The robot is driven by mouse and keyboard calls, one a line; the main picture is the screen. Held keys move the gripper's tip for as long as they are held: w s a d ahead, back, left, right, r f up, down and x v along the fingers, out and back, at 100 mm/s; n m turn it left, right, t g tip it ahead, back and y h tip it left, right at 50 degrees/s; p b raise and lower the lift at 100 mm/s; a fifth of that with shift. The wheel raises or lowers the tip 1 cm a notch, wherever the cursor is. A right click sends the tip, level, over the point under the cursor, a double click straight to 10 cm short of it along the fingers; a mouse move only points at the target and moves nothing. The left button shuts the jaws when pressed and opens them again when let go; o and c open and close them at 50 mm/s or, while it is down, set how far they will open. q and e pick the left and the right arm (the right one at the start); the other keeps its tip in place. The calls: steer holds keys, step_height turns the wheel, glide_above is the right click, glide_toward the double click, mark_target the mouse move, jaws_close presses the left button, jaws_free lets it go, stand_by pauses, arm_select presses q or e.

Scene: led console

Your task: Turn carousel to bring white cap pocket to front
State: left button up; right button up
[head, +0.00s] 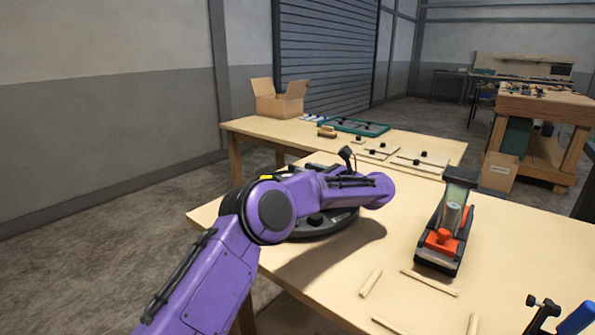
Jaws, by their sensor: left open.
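The round black carousel (325,226) lies on the near wooden table, mostly covered by my purple left arm. Only its front rim and a few dark knobs show. The white cap and its pocket cannot be made out. My left arm reaches in from the lower left and lies over the carousel. My left gripper (348,156) is a small dark shape at the far side of the arm, behind the forearm. It is open, with no object visible in it. Its fingers are too small to tell whether they touch the carousel. My right gripper is not in view.
A black and orange device (446,232) stands right of the carousel on the near table (510,255). Several wooden sticks (430,282) lie in front of it. A blue-handled tool (576,319) is at the lower right. The back table holds a cardboard box (279,99) and a green tray (353,126).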

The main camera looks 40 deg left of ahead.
arm_select(q)
steer(key=d, duration=0.6)
steer(key=shift+w+d, duration=0.2)
steer(key=shift+w, duration=0.1)
